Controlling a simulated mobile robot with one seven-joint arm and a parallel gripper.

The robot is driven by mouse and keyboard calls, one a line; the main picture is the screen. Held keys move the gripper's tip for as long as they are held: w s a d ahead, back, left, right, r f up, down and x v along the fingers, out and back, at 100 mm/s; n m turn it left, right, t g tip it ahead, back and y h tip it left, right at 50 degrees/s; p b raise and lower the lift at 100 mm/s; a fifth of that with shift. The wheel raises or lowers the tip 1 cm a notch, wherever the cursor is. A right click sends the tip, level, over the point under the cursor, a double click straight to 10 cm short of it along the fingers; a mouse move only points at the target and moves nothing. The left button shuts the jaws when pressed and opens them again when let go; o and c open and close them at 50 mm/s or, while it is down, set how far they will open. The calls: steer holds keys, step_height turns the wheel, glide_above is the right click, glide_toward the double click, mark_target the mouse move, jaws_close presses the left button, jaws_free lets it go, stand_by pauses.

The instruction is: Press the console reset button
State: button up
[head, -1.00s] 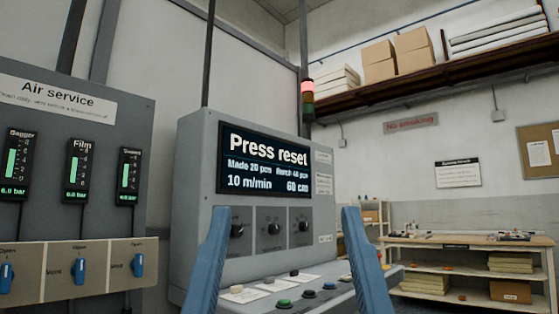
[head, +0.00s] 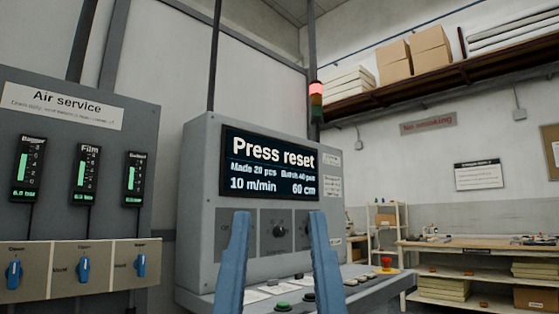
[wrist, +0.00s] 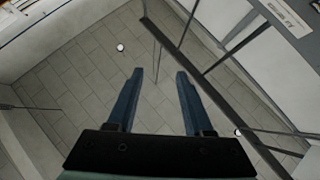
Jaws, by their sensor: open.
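The grey console (head: 205,215) stands in the middle of the head view, its lit screen (head: 270,165) reading "Press reset". Its sloping desk carries several small buttons, among them a green one (head: 282,304), a dark one (head: 308,297) and a red mushroom button on yellow (head: 386,263) at the right end. I cannot read which one is reset. My gripper (head: 279,214) is open and empty, its two blue fingers upright in front of the console, hiding part of the knob panel and desk. The wrist view shows the open fingers (wrist: 160,73) over tiled floor, without the buttons.
A grey air service panel (head: 75,135) with gauges and blue valve handles stands at the left. A workbench (head: 470,246) with shelves is at the right back. A high shelf (head: 400,98) holds boxes. A lamp (head: 316,92) glows red on the console's stack.

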jaws_close()
stand_by(1.3)
